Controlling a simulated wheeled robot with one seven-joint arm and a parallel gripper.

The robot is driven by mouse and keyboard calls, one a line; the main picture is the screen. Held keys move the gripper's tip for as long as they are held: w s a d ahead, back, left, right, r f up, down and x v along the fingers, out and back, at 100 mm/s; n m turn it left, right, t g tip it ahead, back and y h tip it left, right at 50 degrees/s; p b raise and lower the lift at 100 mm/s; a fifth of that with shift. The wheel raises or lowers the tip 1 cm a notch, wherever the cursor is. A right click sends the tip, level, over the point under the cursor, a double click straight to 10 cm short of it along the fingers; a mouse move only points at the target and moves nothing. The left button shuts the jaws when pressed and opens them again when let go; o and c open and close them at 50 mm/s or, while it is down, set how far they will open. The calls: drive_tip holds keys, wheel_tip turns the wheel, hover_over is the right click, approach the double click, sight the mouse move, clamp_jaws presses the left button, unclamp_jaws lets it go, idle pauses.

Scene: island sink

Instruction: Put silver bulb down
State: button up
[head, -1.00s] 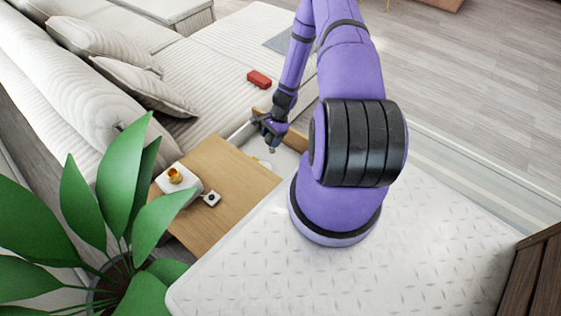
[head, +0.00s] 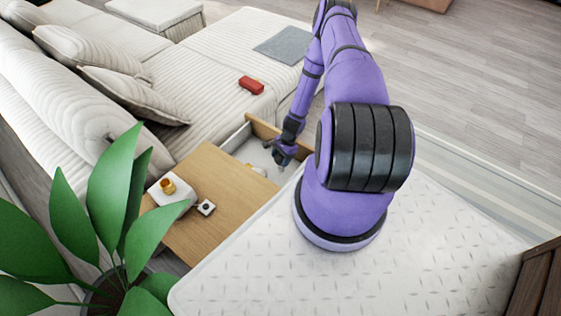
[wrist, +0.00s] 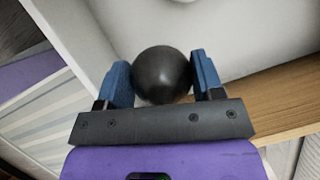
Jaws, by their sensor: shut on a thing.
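The silver bulb (wrist: 163,74) shows in the wrist view as a dark, round, smooth ball between the two blue fingers. My gripper (wrist: 163,84) is shut on it, with a finger against each side. In the head view my gripper (head: 281,162) points down over the near right part of an open drawer (head: 236,139) with pale walls. The bulb is too small and too covered by the fingers to make out there. I cannot tell how high it is above the drawer bottom.
A wooden side table (head: 210,216) carries a white box with an orange cup (head: 167,186) and a small dark-topped item (head: 206,208). A small yellowish thing (head: 257,170) lies in the drawer. A plant (head: 88,225) stands left; a red object (head: 251,85) lies on the sofa.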

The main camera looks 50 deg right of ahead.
drive_tip(key=shift+f, duration=1.2)
drive_tip(key=shift+f, duration=0.1)
drive_tip(key=o, duration=0.9)
drive_tip(key=v, duration=1.2)
drive_tip(key=shift+a, duration=0.1)
